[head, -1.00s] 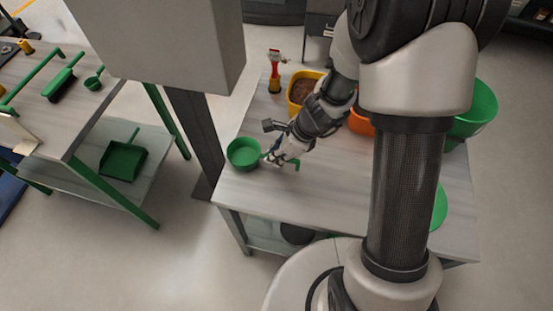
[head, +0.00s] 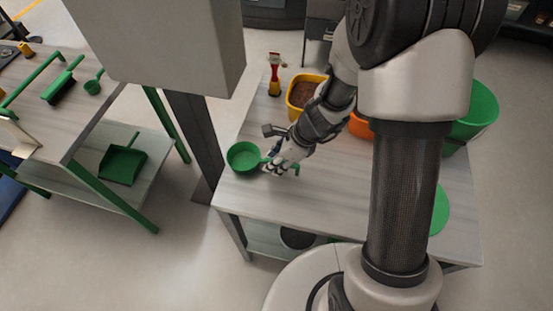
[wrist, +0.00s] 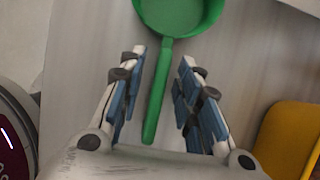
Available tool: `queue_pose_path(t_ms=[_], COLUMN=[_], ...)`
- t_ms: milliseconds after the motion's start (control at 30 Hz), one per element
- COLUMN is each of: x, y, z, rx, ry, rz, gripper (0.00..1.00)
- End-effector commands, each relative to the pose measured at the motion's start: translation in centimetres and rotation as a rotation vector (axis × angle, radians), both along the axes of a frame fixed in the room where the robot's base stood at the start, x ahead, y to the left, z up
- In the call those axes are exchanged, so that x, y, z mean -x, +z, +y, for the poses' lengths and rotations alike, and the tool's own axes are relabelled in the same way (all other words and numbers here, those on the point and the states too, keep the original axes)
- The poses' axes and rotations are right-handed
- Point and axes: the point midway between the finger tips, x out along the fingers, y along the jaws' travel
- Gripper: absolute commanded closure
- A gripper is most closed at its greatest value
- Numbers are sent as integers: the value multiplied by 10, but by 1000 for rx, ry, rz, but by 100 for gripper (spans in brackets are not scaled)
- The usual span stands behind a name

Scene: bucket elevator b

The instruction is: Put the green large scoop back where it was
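The green large scoop (head: 243,157) lies on the work table at its left end, its round bowl facing up. In the wrist view the scoop (wrist: 157,95) has its bowl at the top edge and its handle running down between my fingers. My gripper (head: 279,165) is at the handle side of the bowl. In the wrist view my gripper (wrist: 164,62) is open, with one blue-padded finger on each side of the handle and visible gaps on both sides.
A yellow container (head: 303,91) with brown contents stands behind my gripper, near a red-and-yellow tool (head: 274,80). An orange container (head: 360,126) and green bucket (head: 474,112) are to the right. A separate left table (head: 84,112) holds green tools.

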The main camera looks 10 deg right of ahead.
Motion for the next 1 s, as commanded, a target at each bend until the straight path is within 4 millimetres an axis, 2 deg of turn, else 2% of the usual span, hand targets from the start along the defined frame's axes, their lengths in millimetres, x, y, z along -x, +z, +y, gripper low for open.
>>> queue_pose_path(t_ms=[167, 600, 1000], x=[0, 13, 18], y=[12, 94, 121], z=[-3, -38, -46], rx=[0, 1, 9], ry=[-2, -2, 43], rz=[-2, -2, -25], gripper=[69, 69, 69])
